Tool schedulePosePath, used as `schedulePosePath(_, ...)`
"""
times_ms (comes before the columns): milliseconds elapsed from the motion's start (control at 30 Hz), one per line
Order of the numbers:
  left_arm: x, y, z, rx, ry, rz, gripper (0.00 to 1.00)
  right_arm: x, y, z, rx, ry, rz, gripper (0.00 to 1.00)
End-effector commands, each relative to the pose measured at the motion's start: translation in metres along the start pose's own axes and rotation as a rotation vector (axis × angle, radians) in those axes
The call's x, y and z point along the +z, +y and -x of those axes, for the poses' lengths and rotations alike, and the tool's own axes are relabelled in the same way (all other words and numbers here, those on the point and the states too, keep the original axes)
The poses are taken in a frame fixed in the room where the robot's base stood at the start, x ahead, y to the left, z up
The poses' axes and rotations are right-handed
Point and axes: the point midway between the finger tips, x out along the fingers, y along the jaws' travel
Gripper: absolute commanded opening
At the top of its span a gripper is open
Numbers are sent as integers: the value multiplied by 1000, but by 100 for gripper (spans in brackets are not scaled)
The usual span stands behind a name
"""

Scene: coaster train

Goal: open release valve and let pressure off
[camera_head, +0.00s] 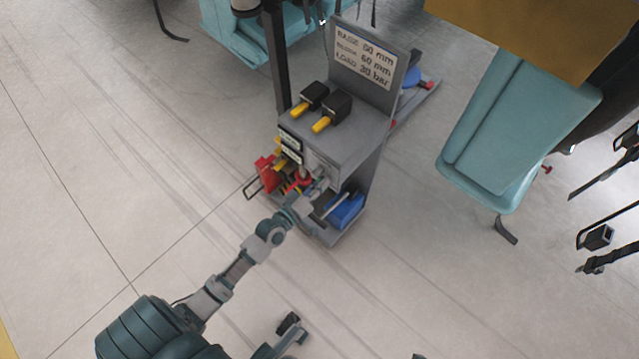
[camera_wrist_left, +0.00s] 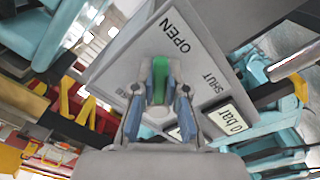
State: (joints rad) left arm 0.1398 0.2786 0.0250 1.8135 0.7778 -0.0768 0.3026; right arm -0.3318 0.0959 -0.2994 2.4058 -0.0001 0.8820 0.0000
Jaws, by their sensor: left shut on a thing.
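The release valve's grey plate (camera_wrist_left: 150,50) carries the words OPEN and SHUT in the left wrist view. A green handle (camera_wrist_left: 160,75) stands up from it, with its visible end nearer the OPEN word than the SHUT word. My left gripper (camera_wrist_left: 159,100) is shut on this handle, one finger on each side. Part of a bar readout (camera_wrist_left: 232,120) shows "0 bar"; any digits before that are hidden. In the head view my left gripper (camera_head: 318,188) is at the front of the grey press stand (camera_head: 345,145); the handle is too small to make out there.
Two black levers with yellow ends (camera_head: 330,115) sit on top of the stand, below a sign (camera_head: 365,62). A red object (camera_head: 267,172) and a blue object (camera_head: 345,210) are by its lower part. A teal seat (camera_head: 515,130) stands at right. Floor at left is clear.

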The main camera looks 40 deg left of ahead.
Motion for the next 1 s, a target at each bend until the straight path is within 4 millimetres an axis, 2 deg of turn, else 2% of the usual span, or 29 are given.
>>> schedulePosePath(67, 0, -1, 0, -1, 2, 2, 0, 2, 0, 1, 0, -3, 0, 40)
schedulePosePath(100, 0, -2, 0, -1, 2, 2, 15, 2, 0, 1, -1, -2, 0, 40)
schedulePosePath(200, 0, -1, 0, -1, 2, 2, 39, 2, 0, -1, -4, 4, 0, 40)
schedulePosePath(567, 0, -1, 4, -1, 1, 0, 39, 0, 0, -3, -6, 14, 1, 40)
schedulePosePath(667, 1, -2, 17, -2, -1, 0, 39, 0, -1, -3, -6, 14, 1, 40)
schedulePosePath(1000, 2, -3, 91, -3, -2, 1, 39, 0, 0, -3, -6, 13, 0, 40)
